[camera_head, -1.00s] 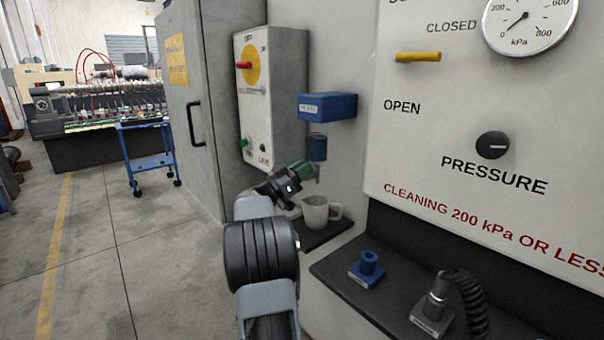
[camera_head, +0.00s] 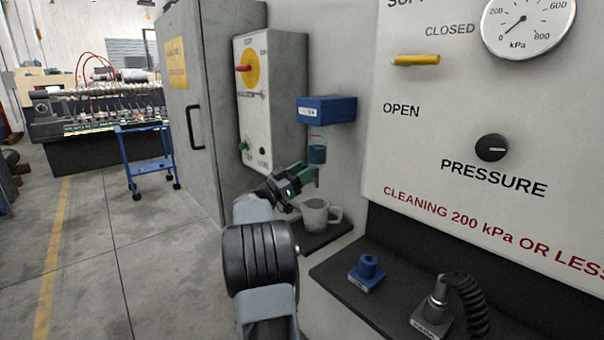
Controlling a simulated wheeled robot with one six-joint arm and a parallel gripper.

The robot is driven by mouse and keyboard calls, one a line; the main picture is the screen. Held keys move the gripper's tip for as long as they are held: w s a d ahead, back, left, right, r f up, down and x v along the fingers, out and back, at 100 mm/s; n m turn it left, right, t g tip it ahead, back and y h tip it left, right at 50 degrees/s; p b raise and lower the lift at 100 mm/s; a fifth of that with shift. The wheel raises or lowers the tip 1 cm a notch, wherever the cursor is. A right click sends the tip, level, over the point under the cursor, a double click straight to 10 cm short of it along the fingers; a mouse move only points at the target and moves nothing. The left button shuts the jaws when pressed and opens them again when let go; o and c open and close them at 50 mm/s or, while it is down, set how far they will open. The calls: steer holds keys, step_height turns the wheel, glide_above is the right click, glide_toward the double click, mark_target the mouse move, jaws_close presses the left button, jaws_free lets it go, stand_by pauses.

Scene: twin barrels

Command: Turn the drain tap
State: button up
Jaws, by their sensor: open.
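The blue filter unit (camera_head: 327,109) is on the grey wall, with a clear bowl (camera_head: 317,146) hanging below it. Dark blue liquid shows in the lower part of the bowl, with a clearer band above. A thin grey spout (camera_head: 317,178) points down below the bowl; the drain tap itself is not clearly visible there. My gripper (camera_head: 303,175) is open, with its green-marked fingers at the bowl's lower left. Whether its fingers touch the tap cannot be told.
The mug stands on a dark ledge (camera_head: 317,240). A blue fitting (camera_head: 367,270) and a coiled hose (camera_head: 467,302) sit on the lower shelf.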

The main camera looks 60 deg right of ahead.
steer(key=v, duration=1.3)
steer(key=shift+w+a+f, duration=0.2)
steer(key=shift+a, duration=0.1)
